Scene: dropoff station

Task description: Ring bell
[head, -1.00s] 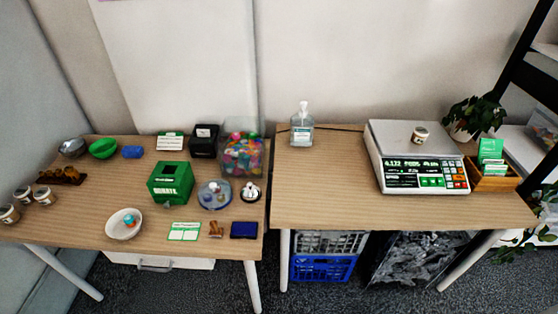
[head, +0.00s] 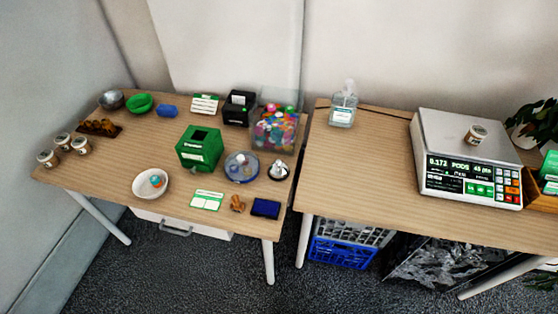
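The bell (head: 279,169) is a small silver dome on a dark round base. It stands on the left wooden table (head: 120,170) near that table's right edge. A clear round container (head: 241,167) is just left of it, and a dark blue pad (head: 265,208) lies in front of it. Nothing covers the bell. My gripper does not show in the head view.
The left table also holds a green donation box (head: 200,148), a white bowl (head: 151,183) and a clear bin of colourful items (head: 275,128). The right table carries a sanitizer bottle (head: 343,108) and a scale (head: 468,160) with a small jar (head: 475,134). A gap separates the tables.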

